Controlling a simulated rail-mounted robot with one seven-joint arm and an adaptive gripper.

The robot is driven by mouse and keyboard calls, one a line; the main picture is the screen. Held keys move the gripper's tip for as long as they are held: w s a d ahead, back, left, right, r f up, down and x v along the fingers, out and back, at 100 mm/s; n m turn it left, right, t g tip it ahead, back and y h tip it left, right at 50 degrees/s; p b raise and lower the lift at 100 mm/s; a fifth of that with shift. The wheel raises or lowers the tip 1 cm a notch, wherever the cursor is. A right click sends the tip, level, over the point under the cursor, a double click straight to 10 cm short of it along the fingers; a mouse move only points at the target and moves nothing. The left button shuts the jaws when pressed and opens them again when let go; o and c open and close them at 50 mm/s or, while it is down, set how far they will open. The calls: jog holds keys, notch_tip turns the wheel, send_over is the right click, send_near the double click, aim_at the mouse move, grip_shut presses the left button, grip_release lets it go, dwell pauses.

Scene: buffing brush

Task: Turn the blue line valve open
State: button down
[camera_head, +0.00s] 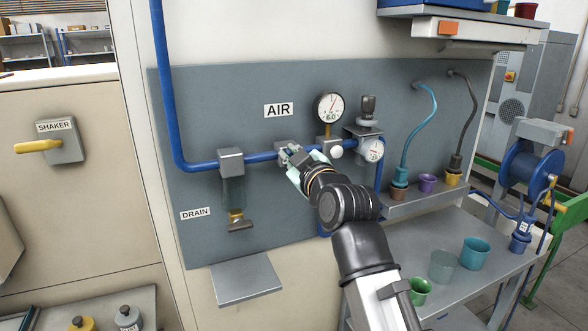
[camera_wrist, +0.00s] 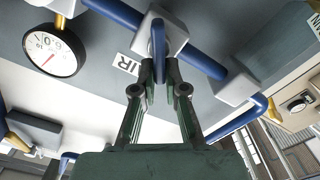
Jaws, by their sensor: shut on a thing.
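The blue line valve sits on the blue pipe below the AIR sign; its pale body shows in the wrist view (camera_wrist: 177,36). Its blue lever (camera_wrist: 158,42) points toward the wrist camera, with its end between my fingertips. My gripper (camera_wrist: 160,74) is shut on that lever. In the head view, my gripper (camera_head: 292,160) is at the valve on the panel, and it and the wrist hide most of the lever. The blue pipe (camera_head: 202,166) runs in from the left through a grey filter block (camera_head: 231,160).
A round gauge (camera_head: 329,107), a regulator (camera_head: 368,112) and a smaller gauge (camera_head: 372,150) stand close to the right of the valve. A drain valve (camera_head: 240,224) hangs lower left. Cups stand on the shelf and bench (camera_head: 462,285) at right. The yellow SHAKER lever (camera_head: 38,146) is far left.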

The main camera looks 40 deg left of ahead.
jog(key=n+b, duration=0.2)
jog(key=n, duration=0.1)
jog(key=f+n+b, duration=0.1)
jog(key=n+b, duration=0.2)
jog(key=n, duration=0.1)
jog(key=n+b, duration=0.2)
jog(key=n, duration=0.2)
jog(key=shift+s+a+f, duration=0.3)
jog(key=shift+s+f, duration=0.05)
jog(key=shift+s, duration=0.05)
jog(key=c, duration=1.2)
grip_release()
jog(key=v, duration=1.2)
